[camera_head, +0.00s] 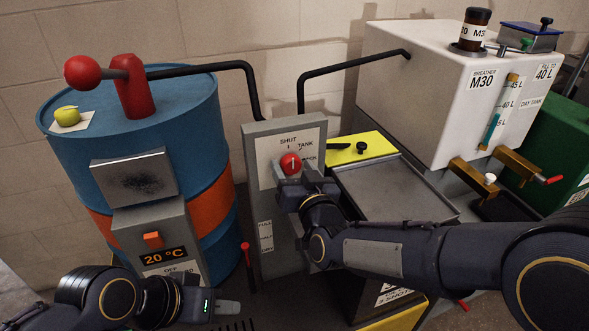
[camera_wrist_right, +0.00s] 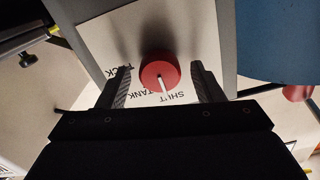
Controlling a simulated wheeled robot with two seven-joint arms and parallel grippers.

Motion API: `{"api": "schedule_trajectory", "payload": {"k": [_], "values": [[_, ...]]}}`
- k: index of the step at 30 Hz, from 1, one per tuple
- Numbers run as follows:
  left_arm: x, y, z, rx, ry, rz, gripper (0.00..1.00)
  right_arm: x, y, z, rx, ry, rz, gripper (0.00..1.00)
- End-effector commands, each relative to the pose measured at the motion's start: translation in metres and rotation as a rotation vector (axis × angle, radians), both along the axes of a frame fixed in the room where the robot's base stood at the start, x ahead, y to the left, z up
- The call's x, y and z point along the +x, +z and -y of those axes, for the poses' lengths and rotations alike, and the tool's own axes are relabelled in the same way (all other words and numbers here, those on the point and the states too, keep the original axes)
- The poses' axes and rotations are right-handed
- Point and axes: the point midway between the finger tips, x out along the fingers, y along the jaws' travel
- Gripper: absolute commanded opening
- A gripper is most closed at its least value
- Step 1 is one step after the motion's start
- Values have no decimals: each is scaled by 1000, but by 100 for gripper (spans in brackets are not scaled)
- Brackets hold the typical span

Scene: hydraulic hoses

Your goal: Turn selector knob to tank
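The red selector knob (camera_head: 291,164) sits on the pale label plate of a grey panel (camera_head: 265,212) between the blue drum and the white tank. The plate reads SHUT, TANK and a partly hidden word ending in CK. The knob's white mark points roughly at SHUT. My right gripper (camera_head: 297,184) is in front of the knob. In the right wrist view its open fingers (camera_wrist_right: 162,86) stand either side of the knob (camera_wrist_right: 160,72), with a gap on each side. My left gripper (camera_head: 230,308) is low at the left, away from the panel; its finger opening is unclear.
A blue drum (camera_head: 190,110) with a red-handled lever (camera_head: 100,72) stands left. A grey tray (camera_head: 390,190) lies right of the panel, below the white tank (camera_head: 420,90). Black hoses (camera_head: 225,65) run above the panel. A thin red-topped rod (camera_head: 246,255) stands beside it.

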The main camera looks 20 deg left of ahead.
Motion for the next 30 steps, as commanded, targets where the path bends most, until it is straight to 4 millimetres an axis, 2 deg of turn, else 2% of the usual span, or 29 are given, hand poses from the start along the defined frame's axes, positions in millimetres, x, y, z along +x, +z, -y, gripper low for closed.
{"api": "schedule_trajectory", "payload": {"k": [1,10,20,30], "values": [[0,0,0,0,0,0,36,0,0,0,0,0,0,54],[0,0,0,0,0,0,36,0,0,0,0,0,0,16],[0,-11,0,0,0,0,36,0,-2,1,45,0,-28,16],[0,-48,0,0,0,0,36,1,-5,1,245,-1,-161,16]]}}
